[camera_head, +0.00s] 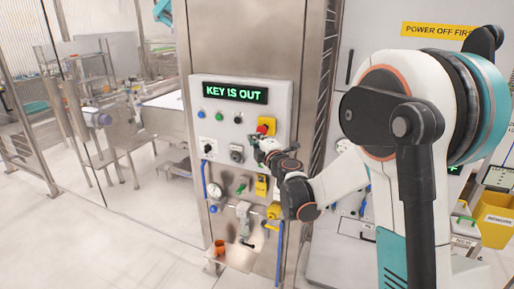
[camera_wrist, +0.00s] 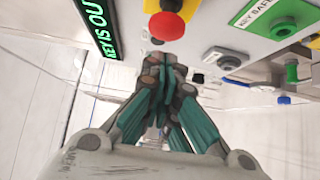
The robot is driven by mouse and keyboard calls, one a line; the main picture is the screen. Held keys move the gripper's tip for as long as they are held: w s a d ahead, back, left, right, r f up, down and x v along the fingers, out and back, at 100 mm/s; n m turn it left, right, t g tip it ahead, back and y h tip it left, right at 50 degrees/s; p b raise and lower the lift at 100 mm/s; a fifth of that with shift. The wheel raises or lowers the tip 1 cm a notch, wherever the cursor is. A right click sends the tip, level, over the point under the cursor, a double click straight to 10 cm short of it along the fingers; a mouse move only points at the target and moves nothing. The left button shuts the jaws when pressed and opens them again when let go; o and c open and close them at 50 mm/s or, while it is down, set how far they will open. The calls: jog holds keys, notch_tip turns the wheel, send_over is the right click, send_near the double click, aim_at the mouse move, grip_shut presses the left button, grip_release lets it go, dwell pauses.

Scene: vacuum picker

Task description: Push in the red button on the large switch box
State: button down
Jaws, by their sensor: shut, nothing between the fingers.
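The large switch box (camera_head: 275,100) is a pale grey panel on a steel column, with a green-lit display (camera_head: 235,93) reading "KEY IS OUT". The red button (camera_head: 262,129) is a round mushroom head on a yellow base at the panel's right side. In the wrist view the red button (camera_wrist: 167,26) stands at the top centre, its head proud of the yellow base. My gripper (camera_wrist: 165,62) is shut and empty, its fingertips close to the button's near side; I cannot tell whether they touch it. In the head view my gripper (camera_head: 259,144) is just below the button.
Blue, green and black buttons sit left of the red one. A key switch (camera_head: 237,154), a green handle (camera_head: 241,187), a gauge (camera_head: 214,190) and a yellow valve (camera_head: 273,211) lie below. An orange cup (camera_head: 219,247) stands on the lower shelf.

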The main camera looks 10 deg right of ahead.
jog(key=shift+w+d, duration=0.6)
jog(key=shift+w, duration=0.1)
